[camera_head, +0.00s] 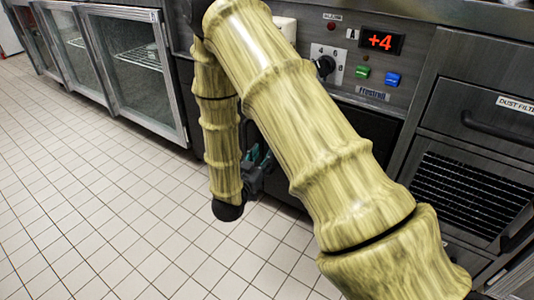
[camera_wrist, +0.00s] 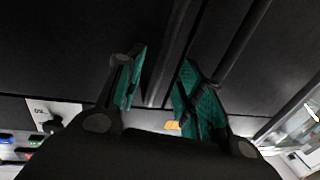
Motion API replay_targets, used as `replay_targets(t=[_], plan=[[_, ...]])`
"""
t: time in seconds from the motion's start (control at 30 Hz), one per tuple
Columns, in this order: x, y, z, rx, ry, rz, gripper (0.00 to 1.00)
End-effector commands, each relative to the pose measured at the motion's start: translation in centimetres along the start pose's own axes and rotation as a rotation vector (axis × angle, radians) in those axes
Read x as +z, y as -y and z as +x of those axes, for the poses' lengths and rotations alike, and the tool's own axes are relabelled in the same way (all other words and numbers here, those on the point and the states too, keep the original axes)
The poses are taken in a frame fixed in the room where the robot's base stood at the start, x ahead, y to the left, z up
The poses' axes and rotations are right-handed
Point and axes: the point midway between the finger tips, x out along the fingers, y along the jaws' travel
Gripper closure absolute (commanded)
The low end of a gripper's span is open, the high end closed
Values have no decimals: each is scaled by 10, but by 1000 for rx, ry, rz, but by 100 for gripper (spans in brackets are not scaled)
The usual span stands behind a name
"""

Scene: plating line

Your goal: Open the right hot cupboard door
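The hot cupboard front is black, under a steel control panel; part of a black door (camera_head: 372,125) shows right of my arm in the head view. My arm hides most of the front. My gripper (camera_head: 258,168) is low in front of it, partly hidden. In the wrist view my gripper (camera_wrist: 163,68) is open, with teal pads facing the dark front. A dark upright bar (camera_wrist: 178,45) runs between or just beyond the pads; I cannot tell if they touch it. A second dark bar (camera_wrist: 238,45) runs beside it. No door gap is clearly visible.
Glass-door cabinets (camera_head: 135,60) stand at the left. The control panel (camera_head: 375,65) has a red display, a knob and coloured buttons. A drawer (camera_head: 485,115) and vent grille (camera_head: 470,190) are at the right. The tiled floor (camera_head: 100,200) is clear at the left.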

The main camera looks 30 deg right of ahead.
Motion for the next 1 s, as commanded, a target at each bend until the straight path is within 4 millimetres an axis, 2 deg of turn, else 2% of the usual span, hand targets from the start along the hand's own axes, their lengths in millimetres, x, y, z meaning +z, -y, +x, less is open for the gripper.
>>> replay_targets(t=[0.1,0.3,0.73,0.93,1.0], plan=[[3,0,18,1,-2,3,63],[1,0,38,1,-1,1,63],[0,0,45,-1,0,0,63],[0,0,45,-1,0,0,99],[0,0,45,-1,0,0,100]])
